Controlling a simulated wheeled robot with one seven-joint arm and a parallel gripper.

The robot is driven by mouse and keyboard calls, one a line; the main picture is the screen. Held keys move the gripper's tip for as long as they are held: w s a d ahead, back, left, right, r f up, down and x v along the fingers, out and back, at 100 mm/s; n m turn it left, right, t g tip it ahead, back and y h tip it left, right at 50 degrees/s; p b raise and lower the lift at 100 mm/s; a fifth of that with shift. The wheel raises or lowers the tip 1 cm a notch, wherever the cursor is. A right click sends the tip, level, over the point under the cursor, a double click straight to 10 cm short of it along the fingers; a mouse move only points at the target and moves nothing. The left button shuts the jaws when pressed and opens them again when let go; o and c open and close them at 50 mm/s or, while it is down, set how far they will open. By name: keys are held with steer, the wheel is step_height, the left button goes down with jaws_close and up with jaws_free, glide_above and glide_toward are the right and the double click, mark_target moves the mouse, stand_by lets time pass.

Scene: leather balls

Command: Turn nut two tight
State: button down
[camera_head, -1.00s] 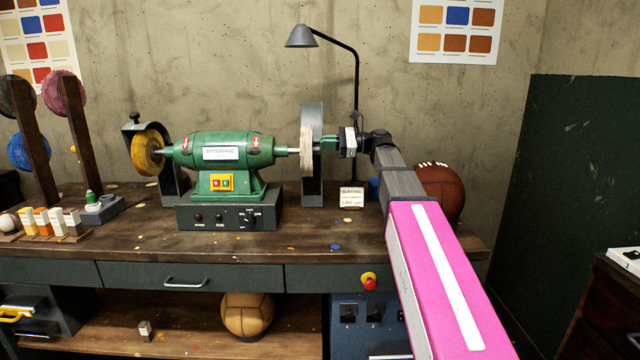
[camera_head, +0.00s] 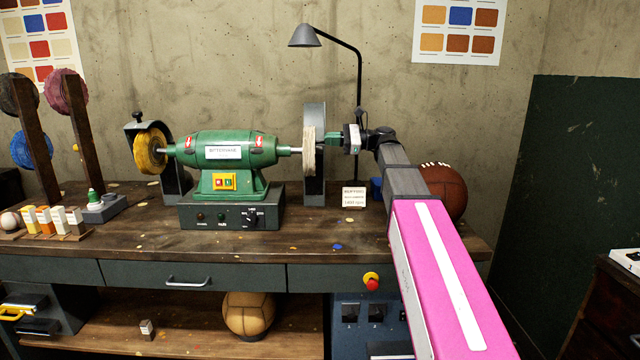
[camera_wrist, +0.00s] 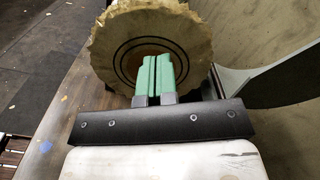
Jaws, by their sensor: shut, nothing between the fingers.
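The green buffing machine (camera_head: 218,150) stands on the bench with a yellow wheel (camera_head: 150,150) on its left shaft end and a pale cloth wheel (camera_head: 309,150) on its right. My gripper (camera_head: 327,140) is at the right side of the pale wheel, pointing left at its hub. In the wrist view my green fingers (camera_wrist: 154,62) are together and empty, in front of the middle of the pale wheel (camera_wrist: 110,42). A brown hub (camera_wrist: 140,54) with dark rings shows behind them. No nut can be made out; the fingers cover the hub's centre. I cannot tell whether they touch it.
A grey guard (camera_head: 315,105) stands behind the pale wheel and curves close by in the wrist view (camera_wrist: 265,85). A lamp (camera_head: 306,37), a small sign card (camera_head: 354,197) and a brown ball (camera_head: 446,192) are near my arm. The bench front (camera_head: 310,235) is mostly clear.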

steer(key=shift+d+f, duration=0.15)
steer(key=shift+d, duration=2.1)
steer(key=shift+w+a+f+m, duration=0.2)
steer(key=shift+a+m, duration=0.75)
steer(key=shift+m, duration=1.1)
steer(key=shift+w+a+f+m, duration=0.1)
steer(key=shift+w+a+m, duration=0.15)
steer(key=shift+a+m, duration=1.2)
steer(key=shift+w+a+f+m, duration=0.15)
steer(key=shift+w+a+m, duration=0.2)
steer(key=shift+m, duration=2.25)
